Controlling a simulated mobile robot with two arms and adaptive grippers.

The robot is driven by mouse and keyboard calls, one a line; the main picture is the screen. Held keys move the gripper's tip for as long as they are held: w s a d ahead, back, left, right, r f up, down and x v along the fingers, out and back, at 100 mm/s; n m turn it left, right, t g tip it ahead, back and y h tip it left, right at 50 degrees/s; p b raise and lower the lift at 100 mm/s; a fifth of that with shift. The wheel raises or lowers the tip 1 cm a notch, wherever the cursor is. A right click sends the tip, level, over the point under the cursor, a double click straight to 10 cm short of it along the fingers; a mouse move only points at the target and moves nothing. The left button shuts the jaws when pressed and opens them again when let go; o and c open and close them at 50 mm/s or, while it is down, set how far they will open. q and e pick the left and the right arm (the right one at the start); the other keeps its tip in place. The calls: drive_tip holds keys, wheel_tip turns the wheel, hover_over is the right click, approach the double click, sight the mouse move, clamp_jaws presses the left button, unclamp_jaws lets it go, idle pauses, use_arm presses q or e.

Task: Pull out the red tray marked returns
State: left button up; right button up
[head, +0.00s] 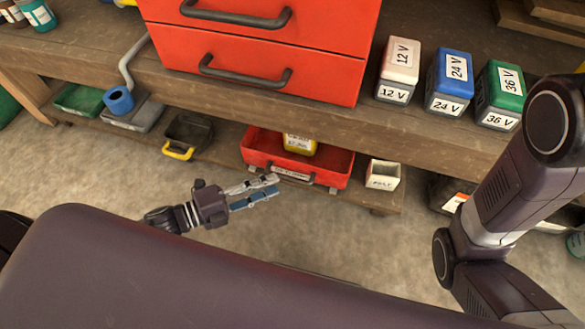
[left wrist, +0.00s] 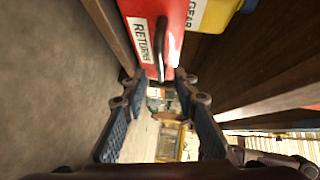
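The red tray (head: 333,164) sits on the low shelf under the bench in the head view, with a yellow container (head: 300,146) in it. In the left wrist view the tray front (left wrist: 140,12) carries a white RETURNS label and a dark bar handle (left wrist: 161,48). My left gripper (head: 274,185) is open at the left part of the tray front. In the left wrist view its two blue-padded fingers (left wrist: 160,82) stand apart, on either side of the handle's line; I cannot tell whether they reach around it. My right arm shows at the right, but its gripper is out of view.
A small white box (head: 384,174) stands right of the tray, a black bin (head: 188,135) with a yellow handle to its left. Above, the bench holds a red drawer cabinet (head: 265,55) and battery blocks (head: 448,80). The floor (head: 330,235) in front is clear.

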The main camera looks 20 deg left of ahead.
sight(289, 178)
use_arm(q)
drive_tip(key=b+x, duration=0.3)
drive_tip(key=x, duration=0.3)
drive_tip(key=shift+d, duration=0.25)
clamp_jaws()
